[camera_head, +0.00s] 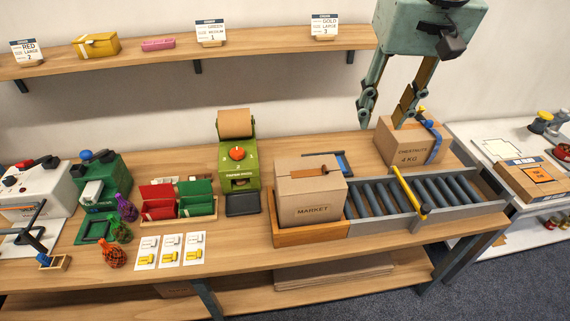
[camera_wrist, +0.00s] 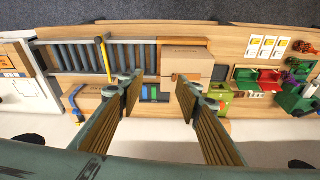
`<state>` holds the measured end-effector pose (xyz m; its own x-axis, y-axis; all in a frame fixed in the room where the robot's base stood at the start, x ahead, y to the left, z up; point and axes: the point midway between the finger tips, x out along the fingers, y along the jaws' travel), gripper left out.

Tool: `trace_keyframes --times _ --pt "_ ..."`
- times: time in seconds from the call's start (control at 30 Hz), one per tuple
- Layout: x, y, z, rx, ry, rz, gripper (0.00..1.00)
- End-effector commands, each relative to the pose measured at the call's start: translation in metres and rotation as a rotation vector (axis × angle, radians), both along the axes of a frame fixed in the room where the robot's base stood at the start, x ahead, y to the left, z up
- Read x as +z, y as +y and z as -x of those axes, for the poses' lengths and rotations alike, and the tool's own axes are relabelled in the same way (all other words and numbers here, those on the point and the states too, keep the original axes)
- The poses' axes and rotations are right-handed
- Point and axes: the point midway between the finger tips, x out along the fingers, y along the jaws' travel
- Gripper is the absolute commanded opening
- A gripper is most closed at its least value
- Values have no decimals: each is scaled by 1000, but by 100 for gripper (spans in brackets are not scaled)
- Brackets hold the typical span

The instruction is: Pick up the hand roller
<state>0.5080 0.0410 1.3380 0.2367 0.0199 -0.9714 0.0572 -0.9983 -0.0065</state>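My gripper (camera_head: 386,115) hangs above the back of the bench, near the upper left of the chestnuts box (camera_head: 397,148). Its two fingers are spread wide with nothing between them; the wrist view shows the same open, empty fingers (camera_wrist: 160,112). I cannot tell for certain which thing is the hand roller. A small blue-edged dark item (camera_head: 336,163) lies on the bench behind the market box (camera_head: 311,195), partly hidden. In the wrist view, blue and green items (camera_wrist: 152,94) show between the fingers. A blue band-like piece (camera_head: 434,143) is at the chestnuts box's right side.
A roller conveyor (camera_head: 455,187) with a yellow bar (camera_head: 408,192) runs in front of the chestnuts box. The green paper machine (camera_head: 238,165) stands left of the market box. A wall shelf (camera_head: 260,47) holds signs. A side table (camera_head: 492,135) stands at right.

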Motion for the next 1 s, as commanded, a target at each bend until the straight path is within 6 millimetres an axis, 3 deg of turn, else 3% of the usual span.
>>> trace_keyframes --times 0.5,1.0 --pt "-23 28 -93 23 42 2 32" --pt "-66 59 -172 45 82 5 32"
